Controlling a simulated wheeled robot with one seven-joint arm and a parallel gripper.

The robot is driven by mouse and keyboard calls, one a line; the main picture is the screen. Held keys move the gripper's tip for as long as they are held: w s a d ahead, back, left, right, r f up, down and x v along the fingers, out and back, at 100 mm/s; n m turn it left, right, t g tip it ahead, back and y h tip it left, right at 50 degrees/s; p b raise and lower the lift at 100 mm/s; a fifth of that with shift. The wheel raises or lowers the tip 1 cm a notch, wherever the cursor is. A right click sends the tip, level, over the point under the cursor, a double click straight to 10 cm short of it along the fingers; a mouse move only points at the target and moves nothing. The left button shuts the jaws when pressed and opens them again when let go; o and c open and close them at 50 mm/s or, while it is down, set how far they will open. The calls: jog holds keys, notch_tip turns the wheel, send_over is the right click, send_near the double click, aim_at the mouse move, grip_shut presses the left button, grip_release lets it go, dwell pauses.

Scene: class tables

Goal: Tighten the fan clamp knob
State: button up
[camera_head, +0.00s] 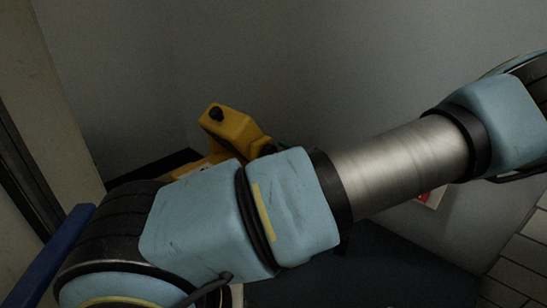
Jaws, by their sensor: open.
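A yellow device (232,128) with a small black knob (216,113) on its upper left stands against the grey wall. It may be the fan clamp, but I cannot tell for sure. My arm crosses in front and hides its lower part. No complete fan shows. My gripper is not in view; my arm runs out of the picture at the upper right.
A grey wall (300,60) stands close behind my arm. A dark blue surface (390,280) lies below it. A pale post (50,90) is at the left, and light floor tiles (525,260) show at the lower right.

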jog(key=shift+x, duration=0.8)
jog(key=shift+c, duration=0.3)
grip_shut()
jog(key=shift+r+p, duration=0.15)
jog(key=shift+p, duration=0.3)
